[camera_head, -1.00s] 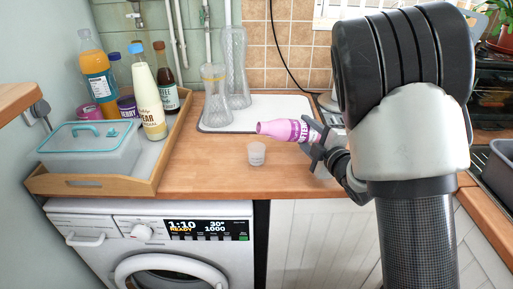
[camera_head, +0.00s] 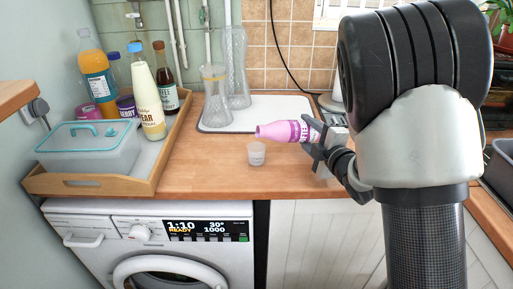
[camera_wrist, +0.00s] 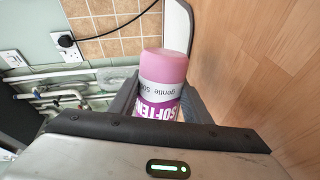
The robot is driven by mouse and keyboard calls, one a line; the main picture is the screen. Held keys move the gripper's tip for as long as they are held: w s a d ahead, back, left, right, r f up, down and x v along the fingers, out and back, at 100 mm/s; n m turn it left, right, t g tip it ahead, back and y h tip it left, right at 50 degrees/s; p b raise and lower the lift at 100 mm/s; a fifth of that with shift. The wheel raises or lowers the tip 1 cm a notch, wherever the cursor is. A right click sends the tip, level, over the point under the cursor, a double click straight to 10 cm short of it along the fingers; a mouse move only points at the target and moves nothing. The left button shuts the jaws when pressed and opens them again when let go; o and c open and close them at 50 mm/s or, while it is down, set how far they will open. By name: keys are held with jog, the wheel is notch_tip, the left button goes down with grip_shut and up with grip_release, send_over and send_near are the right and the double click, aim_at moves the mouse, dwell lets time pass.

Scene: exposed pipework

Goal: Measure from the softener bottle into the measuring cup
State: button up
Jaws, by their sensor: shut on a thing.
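The softener bottle (camera_head: 280,131) is pink with a white label and lies nearly level in the head view, its narrower end pointing left. My gripper (camera_head: 318,140) is shut on it at its right part. In the wrist view the bottle (camera_wrist: 163,72) stands out between the fingers, its lower part hidden by my gripper (camera_wrist: 157,105). The measuring cup (camera_head: 256,153) is small and translucent white, upright on the wooden counter. The bottle's left end is just above the cup in the picture. I cannot see any liquid flowing.
A wooden tray (camera_head: 92,186) at left holds several bottles, jars and a lidded container (camera_head: 88,148). Two tall glass vessels (camera_head: 215,98) stand behind on a white board (camera_head: 272,110). The counter (camera_head: 205,178) around the cup is clear. A washing machine (camera_head: 150,235) is below.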

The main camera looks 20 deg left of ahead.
jog(key=shift+r+n, duration=0.9)
jog(key=shift+r, duration=0.25)
dwell(1.5)
jog(key=shift+d+r, duration=0.2)
dwell(1.1)
